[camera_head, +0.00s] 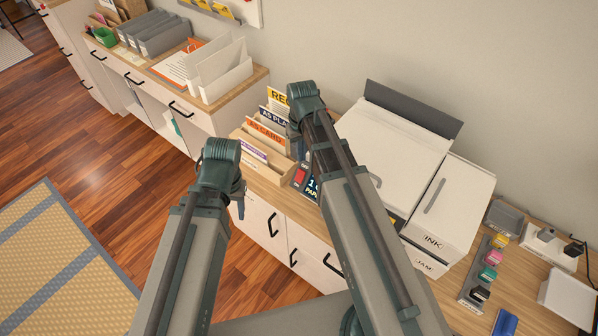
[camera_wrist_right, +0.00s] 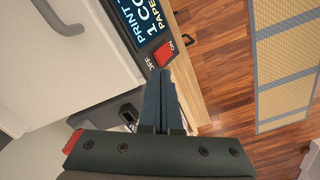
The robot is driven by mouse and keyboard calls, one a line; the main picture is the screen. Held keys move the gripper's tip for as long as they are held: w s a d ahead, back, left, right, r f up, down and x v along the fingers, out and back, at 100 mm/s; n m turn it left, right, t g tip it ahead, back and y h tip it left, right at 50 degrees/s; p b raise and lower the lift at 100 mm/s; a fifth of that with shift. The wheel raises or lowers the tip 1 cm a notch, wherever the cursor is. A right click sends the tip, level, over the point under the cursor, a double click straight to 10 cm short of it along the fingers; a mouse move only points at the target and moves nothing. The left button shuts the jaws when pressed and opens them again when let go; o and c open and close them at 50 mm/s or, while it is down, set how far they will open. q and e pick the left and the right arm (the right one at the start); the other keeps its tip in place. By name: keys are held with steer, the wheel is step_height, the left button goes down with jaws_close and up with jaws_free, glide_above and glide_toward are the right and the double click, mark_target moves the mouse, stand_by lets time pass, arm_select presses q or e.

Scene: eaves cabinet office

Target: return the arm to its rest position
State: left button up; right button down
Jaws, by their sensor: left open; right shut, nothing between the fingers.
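My right arm reaches over the cabinet beside the white printer (camera_head: 395,150). Its gripper shows in the right wrist view (camera_wrist_right: 158,80), with its fingers shut together and empty. The fingertips appear right at the lower edge of a red ON/OFF switch (camera_wrist_right: 164,54) on a dark panel (camera_wrist_right: 145,20); I cannot tell if they touch it. The switch also shows small in the head view (camera_head: 302,173). My left arm is raised in front of the cabinet's left end. Its gripper (camera_head: 240,198) points down and is open, mostly hidden behind the wrist.
A wooden card sorter (camera_head: 265,155) stands close to both wrists. Ink cartridges (camera_head: 488,272) and a grey tray (camera_head: 505,218) lie right of the printer. A second cabinet with a white file holder (camera_head: 225,80) stands at the back left. The wooden floor (camera_head: 120,190) at left is clear.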

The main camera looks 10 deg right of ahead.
arm_select(q)
steer(key=shift+r+p, duration=0.4)
steer(key=shift+r, duration=0.3)
arm_select(e)
steer(key=shift+r, duration=0.7)
arm_select(q)
step_height(320, 180, down, 5)
steer(key=b, duration=0.5)
arm_select(e)
steer(key=s+a+f+n, duration=0.1)
steer(key=s+a+f, duration=0.1)
steer(key=s+a, duration=0.3)
steer(key=s+a+f+n+h, duration=0.1)
steer(key=s+a+f, duration=0.2)
steer(key=s, duration=0.6)
steer(key=shift+s+a, duration=0.15)
steer(key=shift+a, duration=1.1)
